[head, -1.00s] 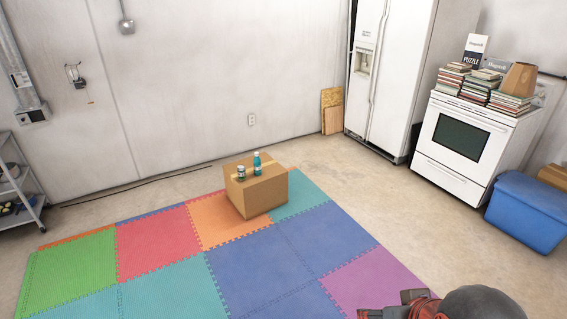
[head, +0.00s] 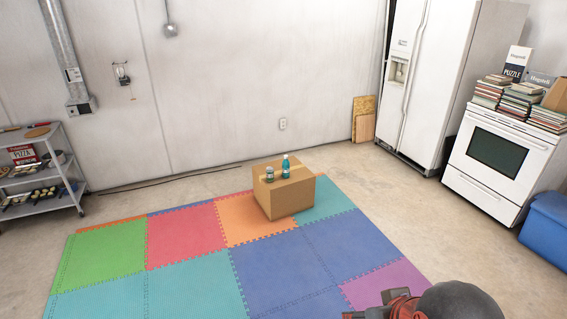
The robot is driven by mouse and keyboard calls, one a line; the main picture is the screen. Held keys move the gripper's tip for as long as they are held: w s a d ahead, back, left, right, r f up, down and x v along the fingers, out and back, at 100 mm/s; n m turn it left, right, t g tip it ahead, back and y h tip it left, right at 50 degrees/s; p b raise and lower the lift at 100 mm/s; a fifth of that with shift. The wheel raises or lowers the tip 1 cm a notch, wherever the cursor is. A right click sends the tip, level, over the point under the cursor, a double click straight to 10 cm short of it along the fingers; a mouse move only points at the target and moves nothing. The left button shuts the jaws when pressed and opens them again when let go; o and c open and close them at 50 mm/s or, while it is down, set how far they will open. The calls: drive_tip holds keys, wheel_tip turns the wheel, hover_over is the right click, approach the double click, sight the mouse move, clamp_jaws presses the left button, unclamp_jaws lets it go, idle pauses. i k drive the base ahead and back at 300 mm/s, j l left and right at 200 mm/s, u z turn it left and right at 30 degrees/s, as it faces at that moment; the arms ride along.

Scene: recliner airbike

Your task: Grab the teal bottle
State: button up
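The teal bottle (head: 286,168) stands upright on top of a cardboard box (head: 290,200), with a pale cap. A small can or jar (head: 269,173) stands just left of it on the same box. The box rests on the coloured foam mat near its far edge. My gripper (head: 352,316) shows only in part at the bottom edge, right of centre, far in front of the box and apart from the bottle. Its fingertips are too cut off to tell whether they are open.
The foam mat (head: 190,282) covers the floor in front of the box and looks clear. A metal shelf (head: 40,202) stands at the left. A fridge (head: 425,80), a stove (head: 490,180) and a blue bin (head: 545,228) line the right side.

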sight(286, 164)
drive_tip(key=i+j, duration=0.1)
drive_tip(key=i, duration=3.95)
drive_tip(key=l, duration=0.1)
